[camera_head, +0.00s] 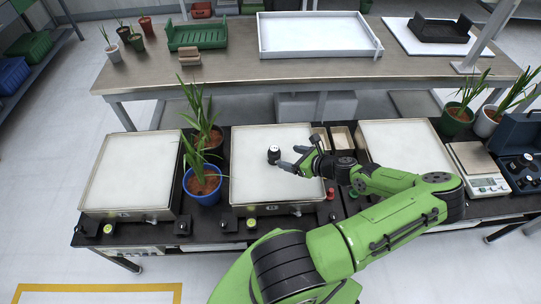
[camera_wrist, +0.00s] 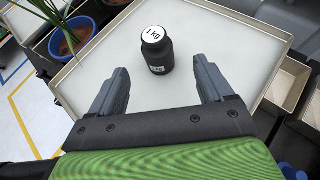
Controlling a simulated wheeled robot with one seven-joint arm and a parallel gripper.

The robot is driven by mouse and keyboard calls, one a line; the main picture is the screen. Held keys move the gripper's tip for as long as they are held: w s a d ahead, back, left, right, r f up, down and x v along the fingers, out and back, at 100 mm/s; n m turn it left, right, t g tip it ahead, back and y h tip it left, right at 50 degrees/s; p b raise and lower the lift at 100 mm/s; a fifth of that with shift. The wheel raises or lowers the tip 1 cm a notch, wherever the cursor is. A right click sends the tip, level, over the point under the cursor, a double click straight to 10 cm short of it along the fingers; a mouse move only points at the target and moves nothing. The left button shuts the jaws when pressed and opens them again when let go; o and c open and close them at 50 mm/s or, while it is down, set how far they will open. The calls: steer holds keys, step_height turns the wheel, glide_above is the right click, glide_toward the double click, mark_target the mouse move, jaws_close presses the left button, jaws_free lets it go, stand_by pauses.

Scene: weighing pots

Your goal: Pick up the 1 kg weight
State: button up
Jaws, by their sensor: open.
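The 1 kg weight (camera_wrist: 158,56) is a small black bottle-shaped piece with a white top marked "1 kg". It stands upright on the white plate of the middle scale (camera_wrist: 225,55). In the head view the weight (camera_head: 274,156) is near the middle of that plate (camera_head: 265,188). My gripper (camera_wrist: 162,80) is open and empty, with its two grey fingers apart and the weight just beyond them, between their lines. In the head view my gripper (camera_head: 290,164) is just right of the weight, low over the plate.
Potted plants in blue (camera_head: 203,188) and brown pots stand left of the middle scale. Other scales stand left (camera_head: 130,172) and right (camera_head: 405,147). Small beige boxes (camera_head: 340,137) lie behind my wrist. A compact scale (camera_head: 476,168) and a blue case (camera_head: 520,140) are far right.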

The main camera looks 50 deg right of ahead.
mark_target(278, 154)
steer(key=b+x, duration=0.2)
steer(key=x, duration=0.6)
steer(key=shift+w+a+f+b, duration=0.15)
steer(key=shift+w+b, duration=0.2)
jaws_close()
